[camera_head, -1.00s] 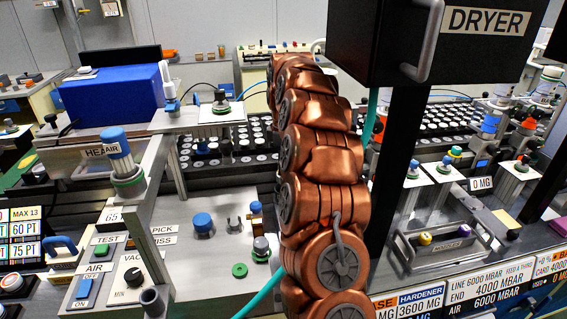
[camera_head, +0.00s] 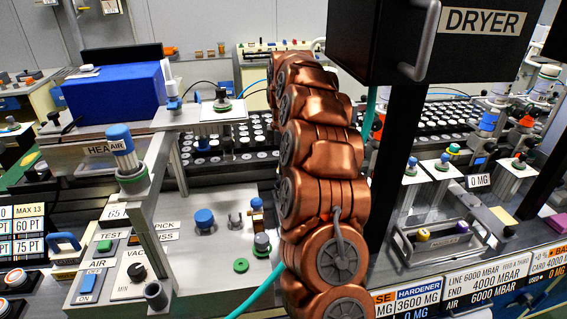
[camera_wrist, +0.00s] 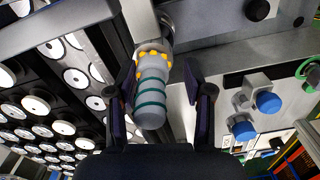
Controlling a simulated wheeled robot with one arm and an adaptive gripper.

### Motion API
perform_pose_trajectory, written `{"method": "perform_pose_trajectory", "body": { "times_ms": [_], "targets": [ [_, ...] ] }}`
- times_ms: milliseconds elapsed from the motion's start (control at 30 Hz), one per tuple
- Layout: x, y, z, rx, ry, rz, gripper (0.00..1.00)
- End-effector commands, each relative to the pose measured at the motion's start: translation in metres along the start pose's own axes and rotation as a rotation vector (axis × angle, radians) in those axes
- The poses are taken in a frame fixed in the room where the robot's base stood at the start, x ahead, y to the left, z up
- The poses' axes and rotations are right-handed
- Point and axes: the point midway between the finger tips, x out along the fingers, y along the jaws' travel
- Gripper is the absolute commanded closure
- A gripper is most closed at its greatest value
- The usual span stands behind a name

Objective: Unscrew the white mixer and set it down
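The white mixer (camera_wrist: 151,98) shows in the wrist view as a pale grey-white cylinder with teal bands and a ring of yellow dots at its far end. That end meets a grey metal bracket (camera_wrist: 150,22). My gripper (camera_wrist: 158,68) is open, with one dark finger on each side of the mixer. A gap shows between the mixer and the right finger. The left finger is close to the mixer, and I cannot tell if it touches. In the head view my copper arm hides the gripper and the mixer.
Racks of white-capped parts (camera_wrist: 76,80) lie left of the mixer in the wrist view. Blue-capped knobs (camera_wrist: 267,102) stand to its right. In the head view, a black dryer box (camera_head: 400,45) hangs beside my arm, and a panel (camera_head: 215,255) with knobs lies left of it.

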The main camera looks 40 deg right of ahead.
Motion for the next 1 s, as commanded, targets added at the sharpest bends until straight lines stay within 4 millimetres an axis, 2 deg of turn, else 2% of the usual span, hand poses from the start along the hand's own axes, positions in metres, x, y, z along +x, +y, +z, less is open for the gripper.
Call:
{"method": "perform_pose_trajectory", "body": {
  "times_ms": [33, 133, 300, 567, 800, 1000],
  "targets": [
    [-0.0066, 0.0073, 0.0002, -0.015, -0.004, 0.030, 0.53],
    [-0.0052, 0.0079, 0.0006, 0.037, -0.003, 0.032, 0.53],
    [-0.0063, 0.0064, 0.0010, 0.128, -0.002, 0.029, 0.53],
    [-0.0037, 0.0038, 0.0022, 0.147, -0.001, 0.017, 0.53],
    [-0.0021, 0.0029, 0.0020, 0.281, 0.000, 0.013, 0.53],
    [-0.0029, 0.0023, 0.0013, 0.291, 0.000, 0.011, 0.53]
  ]
}}
